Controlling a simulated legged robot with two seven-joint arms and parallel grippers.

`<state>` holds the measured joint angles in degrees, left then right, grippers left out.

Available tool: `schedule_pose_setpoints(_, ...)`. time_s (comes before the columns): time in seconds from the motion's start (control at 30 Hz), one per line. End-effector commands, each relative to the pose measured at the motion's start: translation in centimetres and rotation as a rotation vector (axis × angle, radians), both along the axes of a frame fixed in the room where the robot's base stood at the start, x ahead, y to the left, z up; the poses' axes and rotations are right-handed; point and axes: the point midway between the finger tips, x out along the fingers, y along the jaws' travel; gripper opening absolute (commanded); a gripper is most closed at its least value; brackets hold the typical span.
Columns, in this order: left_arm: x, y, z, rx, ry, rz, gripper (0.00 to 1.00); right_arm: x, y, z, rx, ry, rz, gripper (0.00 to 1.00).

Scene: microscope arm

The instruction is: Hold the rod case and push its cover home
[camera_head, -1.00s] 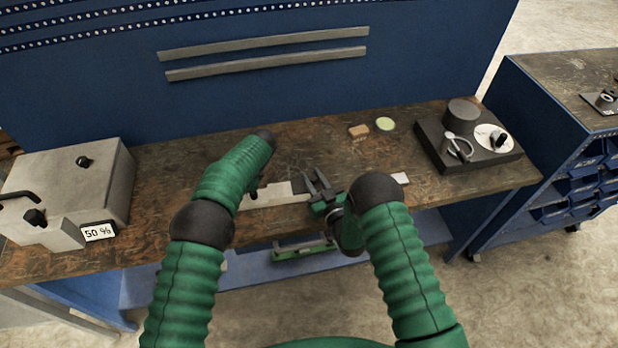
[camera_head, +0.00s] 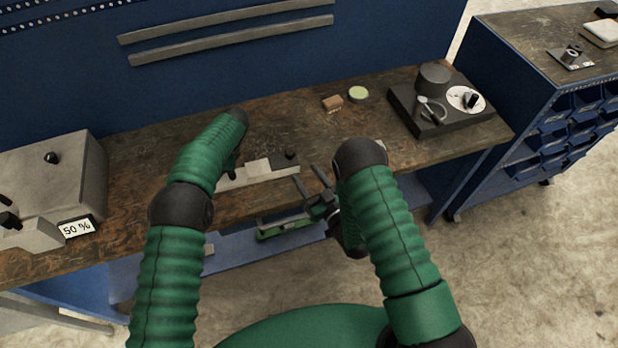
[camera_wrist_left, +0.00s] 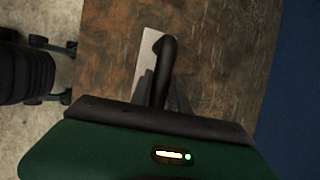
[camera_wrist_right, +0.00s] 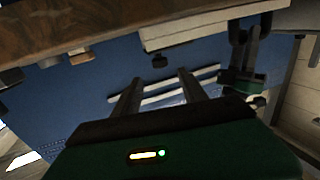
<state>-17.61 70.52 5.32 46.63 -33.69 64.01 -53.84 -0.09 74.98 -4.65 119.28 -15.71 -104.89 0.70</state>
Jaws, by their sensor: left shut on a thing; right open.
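The pale, long rod case (camera_head: 268,175) lies level along the bench's front part in the head view. A lighter block and a dark knob (camera_head: 290,154) show along its back side; I cannot tell which part is the cover. My left gripper (camera_head: 232,172) is shut on the case's left end, its fingers mostly hidden by the arm. My right gripper (camera_head: 311,180) is open and empty, apart from the case's right end, near the bench's front edge. The right wrist view shows its two fingers (camera_wrist_right: 158,90) spread.
A grey box (camera_head: 50,180) with a "50 %" label stands at left. A brown block (camera_head: 332,103), a green disc (camera_head: 358,94) and a dark base (camera_head: 440,118) with round parts stand at the back right. A blue drawer cart (camera_head: 530,100) stands beyond.

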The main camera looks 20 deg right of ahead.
Motion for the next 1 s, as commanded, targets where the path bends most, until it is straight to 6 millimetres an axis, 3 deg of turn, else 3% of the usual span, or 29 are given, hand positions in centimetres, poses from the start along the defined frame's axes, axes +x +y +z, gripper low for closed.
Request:
schedule_pose_setpoints(0.13, 0.09, -0.03, 0.14, -0.001, -0.002, 0.000, 0.00, -1.33, -0.34, -0.03, 0.001, 0.001, 0.000, 0.50)
schedule_pose_setpoints(0.47, 0.10, -0.02, 0.13, -0.001, -0.003, 0.001, 0.00, -1.41, -0.34, 0.01, 0.001, 0.000, 0.000, 0.50)
schedule_pose_setpoints(0.5, 0.10, -0.01, 0.14, -0.001, -0.003, 0.001, 0.25, -1.41, -0.34, 0.01, 0.001, 0.000, 0.000, 0.50)
schedule_pose_setpoints(0.67, 0.07, -0.01, 0.09, -0.001, -0.002, 0.000, 0.46, -1.38, -0.34, 0.01, 0.001, 0.000, 0.000, 0.50)
schedule_pose_setpoints(1.0, 0.04, -0.13, 0.30, -0.001, -0.001, 0.000, 0.47, -1.35, -0.33, -0.01, 0.001, 0.000, 0.000, 0.50)
